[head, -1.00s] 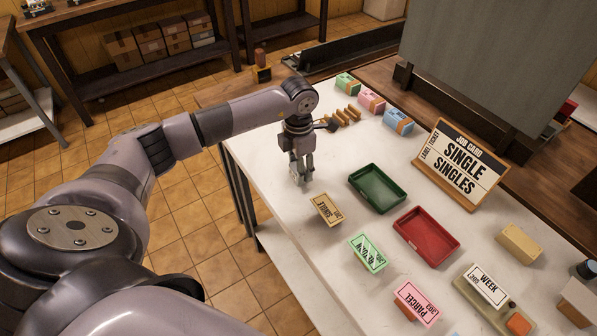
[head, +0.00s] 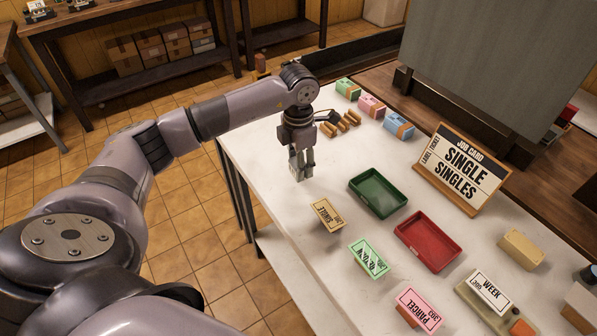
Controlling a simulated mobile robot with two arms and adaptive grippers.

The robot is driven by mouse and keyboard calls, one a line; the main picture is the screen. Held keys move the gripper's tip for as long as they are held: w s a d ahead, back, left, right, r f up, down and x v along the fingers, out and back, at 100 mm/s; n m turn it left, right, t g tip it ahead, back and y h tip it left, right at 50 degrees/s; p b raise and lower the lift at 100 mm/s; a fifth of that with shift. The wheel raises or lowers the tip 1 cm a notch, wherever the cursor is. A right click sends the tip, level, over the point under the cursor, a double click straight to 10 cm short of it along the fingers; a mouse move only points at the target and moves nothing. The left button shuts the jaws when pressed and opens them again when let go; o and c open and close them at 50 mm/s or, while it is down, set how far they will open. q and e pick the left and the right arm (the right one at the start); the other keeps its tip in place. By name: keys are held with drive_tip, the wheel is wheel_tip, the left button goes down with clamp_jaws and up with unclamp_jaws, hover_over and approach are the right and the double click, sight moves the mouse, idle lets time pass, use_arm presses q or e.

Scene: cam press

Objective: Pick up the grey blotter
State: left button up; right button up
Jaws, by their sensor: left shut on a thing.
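My left gripper (head: 301,174) points down over the left edge area of the white table. It is shut on a small pale grey thing (head: 295,171), which looks like the grey blotter. The fingers hide most of it, so its shape is hard to make out. I cannot tell for sure whether it is clear of the table top. My right gripper is not in view.
A green tray (head: 378,211) and a red tray (head: 428,261) lie right of the gripper. Tan (head: 328,214), green (head: 369,258) and pink (head: 420,309) label blocks stand nearer. A wooden rack (head: 339,124) and a job card stand (head: 462,169) are farther back.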

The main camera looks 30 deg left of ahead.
use_arm(q)
wheel_tip(320, 180, up, 17)
drive_tip(key=b, duration=0.1)
drive_tip(key=shift+f+b, duration=0.2)
drive_tip(key=shift+b, duration=0.15)
